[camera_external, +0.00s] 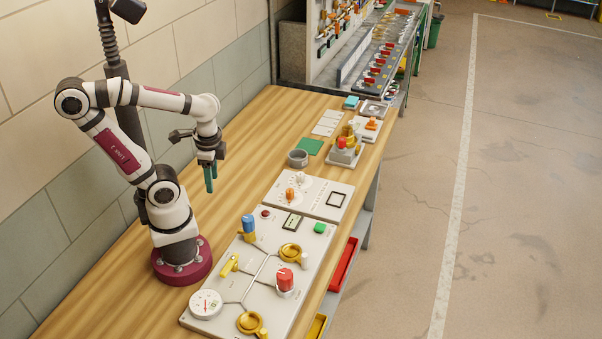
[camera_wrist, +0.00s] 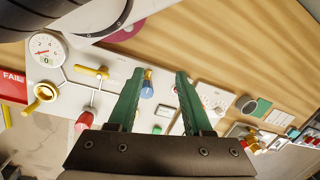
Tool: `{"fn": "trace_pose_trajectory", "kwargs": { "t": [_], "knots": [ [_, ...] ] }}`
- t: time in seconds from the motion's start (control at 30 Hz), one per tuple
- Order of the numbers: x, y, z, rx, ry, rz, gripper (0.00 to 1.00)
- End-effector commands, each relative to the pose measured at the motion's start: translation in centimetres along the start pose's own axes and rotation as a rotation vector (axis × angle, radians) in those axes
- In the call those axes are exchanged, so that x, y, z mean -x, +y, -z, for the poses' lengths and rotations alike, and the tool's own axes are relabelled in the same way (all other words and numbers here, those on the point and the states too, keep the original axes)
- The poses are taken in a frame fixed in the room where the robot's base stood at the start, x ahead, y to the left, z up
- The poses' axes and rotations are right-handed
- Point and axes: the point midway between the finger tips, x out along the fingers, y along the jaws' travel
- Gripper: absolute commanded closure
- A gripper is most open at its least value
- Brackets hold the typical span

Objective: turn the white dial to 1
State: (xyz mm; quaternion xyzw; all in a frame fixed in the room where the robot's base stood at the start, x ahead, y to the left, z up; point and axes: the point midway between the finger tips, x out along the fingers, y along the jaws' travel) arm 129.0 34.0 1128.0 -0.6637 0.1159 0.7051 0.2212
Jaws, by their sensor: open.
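A small white dial (camera_external: 300,177) stands on the smaller white panel (camera_external: 325,187), just behind an orange knob (camera_external: 290,193). The markings around the dial are too small to read, so its setting cannot be told. My gripper (camera_external: 210,191) points down with green fingers apart and empty. It hangs above the wooden table, left of the panel and clear of the dial. In the wrist view my gripper (camera_wrist: 160,72) is spread, and its right finger covers part of the smaller panel (camera_wrist: 214,97). I cannot make out the white dial clearly there.
A larger valve panel (camera_external: 225,315) lies in front, with a gauge (camera_external: 206,303), yellow valves, a blue knob (camera_external: 248,226) and a red knob (camera_external: 285,279). A grey ring (camera_external: 298,158) and green pad (camera_external: 309,147) lie behind. The table (camera_external: 130,310) left of the panels is bare.

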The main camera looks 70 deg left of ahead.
Motion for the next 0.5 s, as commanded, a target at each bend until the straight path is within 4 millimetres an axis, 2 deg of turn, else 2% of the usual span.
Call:
{"fn": "trace_pose_trajectory", "kwargs": {
  "t": [0.03, 0.07, 0.17, 0.27, 0.3, 0.4, 0.5],
  "knots": [
    [0.0, 0.0, 0.0, 0.002, 0.0, 0.0, 0.43],
    [0.2, -0.2, 0.3, 0.01, 0.0, -0.001, 0.37],
    [1.8, -2.6, 3.3, 0.126, -0.003, -0.019, 0.36],
    [3.3, -8.2, 9.4, 0.368, -0.003, -0.054, 0.36],
    [3.2, -11.0, 11.9, 0.475, -0.002, -0.069, 0.36],
    [1.2, -17.7, 17.0, 0.72, -0.002, -0.103, 0.36],
    [-1.7, -22.9, 19.9, 0.908, -0.001, -0.129, 0.36]
  ]
}}
